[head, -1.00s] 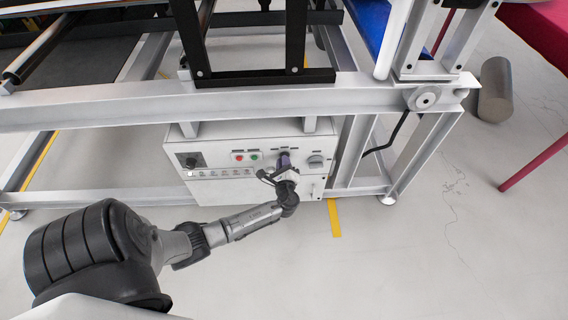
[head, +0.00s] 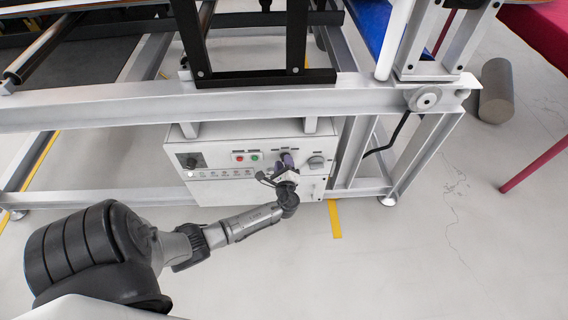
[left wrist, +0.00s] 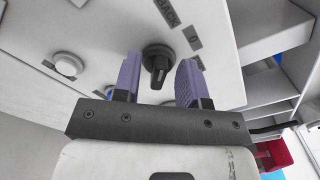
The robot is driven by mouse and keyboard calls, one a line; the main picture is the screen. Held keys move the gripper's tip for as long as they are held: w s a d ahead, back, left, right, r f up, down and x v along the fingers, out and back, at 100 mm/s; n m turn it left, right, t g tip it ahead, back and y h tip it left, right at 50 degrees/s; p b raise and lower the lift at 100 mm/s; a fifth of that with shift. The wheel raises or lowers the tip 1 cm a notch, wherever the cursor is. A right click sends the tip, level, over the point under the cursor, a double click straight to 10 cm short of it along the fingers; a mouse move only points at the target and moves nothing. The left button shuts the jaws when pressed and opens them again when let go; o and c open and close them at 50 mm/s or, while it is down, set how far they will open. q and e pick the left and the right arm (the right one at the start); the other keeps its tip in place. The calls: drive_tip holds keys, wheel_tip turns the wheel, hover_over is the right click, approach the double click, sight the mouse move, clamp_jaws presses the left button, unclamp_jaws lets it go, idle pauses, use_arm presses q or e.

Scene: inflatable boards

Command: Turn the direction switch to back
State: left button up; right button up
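The direction switch (left wrist: 157,65) is a black rotary knob on the white control panel (left wrist: 90,25). A printed BACK label (left wrist: 167,12) shows above it in the left wrist view. The knob's grip with its white mark points down in that view. My left gripper (left wrist: 160,62) has its two purple fingers apart, one on each side of the knob; I cannot tell whether they touch it. In the head view my left gripper (head: 287,165) is at the panel front and covers the switch. My right gripper is in neither view.
The floor in front is clear.

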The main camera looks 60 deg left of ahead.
use_arm(q)
drive_tip(key=p+v, duration=0.5)
drive_tip(key=v, duration=0.9)
drive_tip(key=shift+a, duration=0.1)
idle(0.4)
